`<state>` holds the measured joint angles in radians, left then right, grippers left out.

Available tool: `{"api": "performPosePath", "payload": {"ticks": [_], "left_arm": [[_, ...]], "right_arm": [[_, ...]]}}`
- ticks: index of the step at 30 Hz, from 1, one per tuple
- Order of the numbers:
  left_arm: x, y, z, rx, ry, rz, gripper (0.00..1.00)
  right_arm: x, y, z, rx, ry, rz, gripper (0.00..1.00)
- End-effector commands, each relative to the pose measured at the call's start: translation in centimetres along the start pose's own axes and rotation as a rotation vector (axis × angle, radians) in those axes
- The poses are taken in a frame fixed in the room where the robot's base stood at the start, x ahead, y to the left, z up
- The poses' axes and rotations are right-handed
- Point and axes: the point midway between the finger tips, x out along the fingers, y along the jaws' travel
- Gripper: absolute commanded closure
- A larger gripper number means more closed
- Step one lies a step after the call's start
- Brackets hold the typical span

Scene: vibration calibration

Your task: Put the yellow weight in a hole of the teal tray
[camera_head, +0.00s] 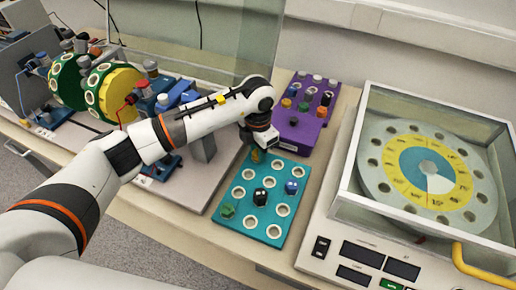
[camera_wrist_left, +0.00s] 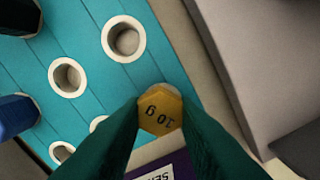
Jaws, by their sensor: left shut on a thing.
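The yellow weight (camera_wrist_left: 160,110), marked 10 g, is between the fingers of my left gripper (camera_wrist_left: 158,128) in the left wrist view. In the head view the weight (camera_head: 255,156) shows below the gripper (camera_head: 259,148), at the far left corner of the teal tray (camera_head: 237,193). A pale hole rim shows just behind the weight in the wrist view; I cannot tell whether the weight is above the hole or partly in it. The tray also shows in the wrist view (camera_wrist_left: 92,42) with empty white-rimmed holes. My right gripper is not in view.
The tray holds a green weight (camera_head: 227,211), a black weight (camera_head: 260,196) and a blue weight (camera_head: 291,187). A purple rack (camera_head: 298,132) with several weights stands behind. A glass-sided dial machine (camera_head: 428,180) is at the right, a wheel apparatus (camera_head: 115,92) at the left.

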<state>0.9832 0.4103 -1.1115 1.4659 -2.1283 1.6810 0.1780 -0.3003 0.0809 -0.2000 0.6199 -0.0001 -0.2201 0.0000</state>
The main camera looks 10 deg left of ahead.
Motion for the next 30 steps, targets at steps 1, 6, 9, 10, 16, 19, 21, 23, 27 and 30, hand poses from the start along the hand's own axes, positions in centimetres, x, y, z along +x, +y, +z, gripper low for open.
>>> {"api": "performPosePath", "payload": {"ticks": [1,6,9,10,16,19,21,23,27,30], "left_arm": [[0.56,0.04,0.20,-0.001,-0.007,0.002,0.94],[0.89,0.05,0.25,-0.002,-0.009,0.003,0.94],[1.09,0.04,0.28,-0.002,-0.010,0.003,0.94],[1.15,0.05,0.29,-0.002,-0.010,0.004,0.94],[1.38,0.05,0.34,-0.003,-0.012,0.005,0.94],[1.40,0.05,0.36,-0.003,-0.013,0.005,0.94],[1.42,0.05,0.37,-0.003,-0.013,0.005,0.94],[1.43,0.05,0.37,-0.003,-0.013,0.005,0.68],[1.44,0.03,0.38,-0.004,-0.014,0.005,0.48],[1.44,0.01,0.39,-0.004,-0.014,0.005,0.48]], "right_arm": [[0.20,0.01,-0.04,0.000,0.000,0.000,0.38],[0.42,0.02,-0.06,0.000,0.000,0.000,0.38],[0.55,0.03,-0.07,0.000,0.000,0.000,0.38],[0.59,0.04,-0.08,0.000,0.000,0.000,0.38],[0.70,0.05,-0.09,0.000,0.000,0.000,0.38],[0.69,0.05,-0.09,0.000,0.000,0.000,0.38],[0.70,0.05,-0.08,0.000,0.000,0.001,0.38],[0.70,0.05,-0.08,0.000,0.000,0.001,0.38],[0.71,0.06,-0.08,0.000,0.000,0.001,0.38],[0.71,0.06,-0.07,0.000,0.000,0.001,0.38]]}}
